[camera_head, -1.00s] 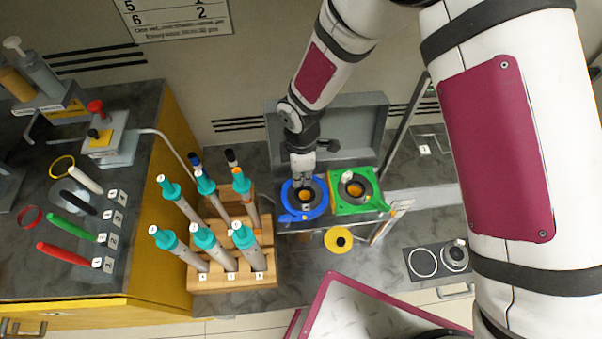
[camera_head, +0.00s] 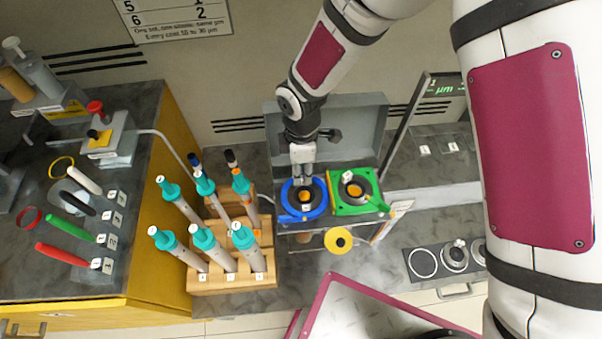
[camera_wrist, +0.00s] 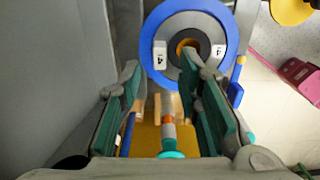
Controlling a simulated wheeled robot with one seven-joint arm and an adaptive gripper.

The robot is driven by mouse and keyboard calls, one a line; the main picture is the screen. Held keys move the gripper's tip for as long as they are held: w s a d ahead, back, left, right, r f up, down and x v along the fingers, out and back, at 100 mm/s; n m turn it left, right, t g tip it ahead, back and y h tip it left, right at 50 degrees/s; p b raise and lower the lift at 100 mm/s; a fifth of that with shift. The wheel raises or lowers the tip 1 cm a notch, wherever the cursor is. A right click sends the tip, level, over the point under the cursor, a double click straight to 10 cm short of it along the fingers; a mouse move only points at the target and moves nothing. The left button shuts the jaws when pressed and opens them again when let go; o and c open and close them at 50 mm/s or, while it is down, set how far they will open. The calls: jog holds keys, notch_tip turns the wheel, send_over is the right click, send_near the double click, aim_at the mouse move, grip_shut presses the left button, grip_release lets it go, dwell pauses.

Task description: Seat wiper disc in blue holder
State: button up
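The blue holder (camera_head: 287,212) is a ring on a small stand at the middle of the bench. In the wrist view the blue holder (camera_wrist: 151,68) surrounds a dark grey disc (camera_wrist: 177,31) with an orange centre and white tags marked 4. This disc appears to lie inside the ring; I cannot tell whether it is fully down. My gripper (camera_head: 303,181) is just above and behind the holder. In the wrist view my gripper (camera_wrist: 172,85) has its green-padded fingers wide apart with nothing between them. Its fingers partly hide the holder's back in the head view.
A green holder (camera_head: 341,208) with a dark disc stands right of the blue one. A yellow disc (camera_head: 338,240) with a dark centre is in front. A wooden rack (camera_head: 207,283) with several teal-capped rods stands left. A grey panel (camera_head: 350,128) rises behind the holders.

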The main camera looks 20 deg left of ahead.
notch_tip(320, 180, up, 9)
jog(key=shift+f, duration=0.2)
jog(key=shift+r, duration=0.1)
jog(key=w+d+r+m+t, duration=0.1)
jog(key=w+d+r+m, duration=0.1)
jog(key=d+r+m, duration=0.55)
jog(key=w+d+r+m+t, duration=0.1)
jog(key=w+d+r+m, duration=0.15)
jog(key=d+r, duration=0.85)
jog(key=s+d+r+m+t, duration=0.1)
jog(key=s+d+r+m, duration=0.2)
jog(key=s+d+m, duration=0.4)
jog(key=s+d+r+m+t, duration=0.1)
jog(key=s+d+r+m, duration=0.3)
jog(key=s+d+m, duration=0.3)
jog(key=s+d, duration=0.2)
jog(key=d, duration=0.2)
jog(key=shift+d, duration=0.2)
jog(key=shift+a+r, duration=0.1)
jog(key=shift+a, duration=0.05)
